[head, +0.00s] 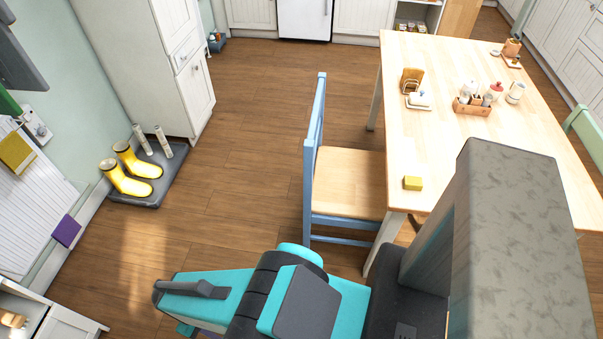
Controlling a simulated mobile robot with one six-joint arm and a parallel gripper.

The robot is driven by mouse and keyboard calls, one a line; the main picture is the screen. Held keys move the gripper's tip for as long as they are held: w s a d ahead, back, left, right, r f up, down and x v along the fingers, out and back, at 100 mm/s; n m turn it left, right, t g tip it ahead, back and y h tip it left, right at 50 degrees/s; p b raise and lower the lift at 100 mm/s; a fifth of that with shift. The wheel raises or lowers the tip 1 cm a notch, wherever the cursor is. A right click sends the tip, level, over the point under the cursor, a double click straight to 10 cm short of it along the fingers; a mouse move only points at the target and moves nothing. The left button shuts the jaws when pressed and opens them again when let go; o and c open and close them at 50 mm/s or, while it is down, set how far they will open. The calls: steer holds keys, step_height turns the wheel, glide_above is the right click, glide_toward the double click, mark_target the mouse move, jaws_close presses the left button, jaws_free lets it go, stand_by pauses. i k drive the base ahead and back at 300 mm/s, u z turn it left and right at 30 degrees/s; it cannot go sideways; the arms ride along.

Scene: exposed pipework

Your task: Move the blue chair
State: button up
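The blue chair (347,184) stands upright on the wooden floor at the left side of the table. It has a blue frame, a tall blue back on its left side and a pale wooden seat. The right part of the seat goes under the table edge. My teal and dark arm crosses the lower middle of the head view, nearer to the camera than the chair. My gripper's fingers do not show, so I cannot see any contact with the chair.
The pale wooden table (440,140) carries a yellow block (413,183) and a condiment caddy (473,106). A green chair (582,130) stands at its right. Yellow boots (128,180) stand on a grey mat by the left wall. Floor left of the blue chair is clear.

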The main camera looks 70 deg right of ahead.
mark_target(348, 183)
steer(key=z, duration=0.15)
steer(key=i, duration=1.3)
steer(key=z, duration=0.3)
